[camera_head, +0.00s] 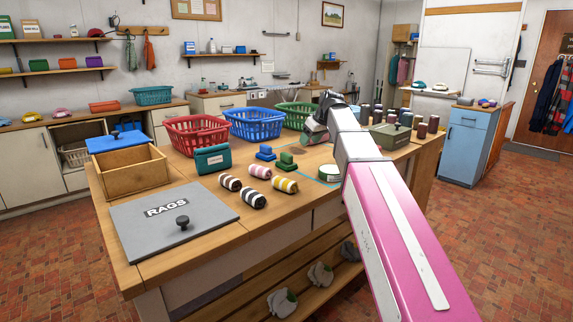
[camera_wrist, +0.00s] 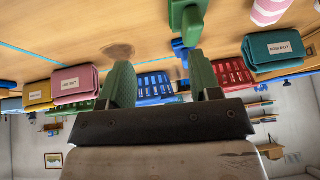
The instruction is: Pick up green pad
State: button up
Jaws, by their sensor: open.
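A green pad (camera_head: 286,161) with a raised grip lies on the wooden table, just in front of a similar blue pad (camera_head: 265,153). In the wrist view the green pad (camera_wrist: 187,18) shows at the top, partly cut off by the edge, with the blue pad (camera_wrist: 180,47) beside it. My gripper (camera_head: 313,136) is above the table, to the right of the green pad and apart from it. In the wrist view my gripper (camera_wrist: 160,64) has its two green fingers spread, with nothing held between them.
Striped rolls (camera_head: 257,199) lie in front of the pads, and a teal case (camera_head: 212,158) stands to their left. Red (camera_head: 196,133), blue (camera_head: 254,123) and green (camera_head: 297,115) baskets stand behind. A round green-and-white item (camera_head: 329,173) sits beside my arm.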

jog(key=h, duration=0.2)
send_near(287, 154)
jog(key=shift+m, duration=0.3)
jog(key=shift+x, duration=5.45)
jog(key=shift+g, duration=0.3)
jog(key=c, duration=1)
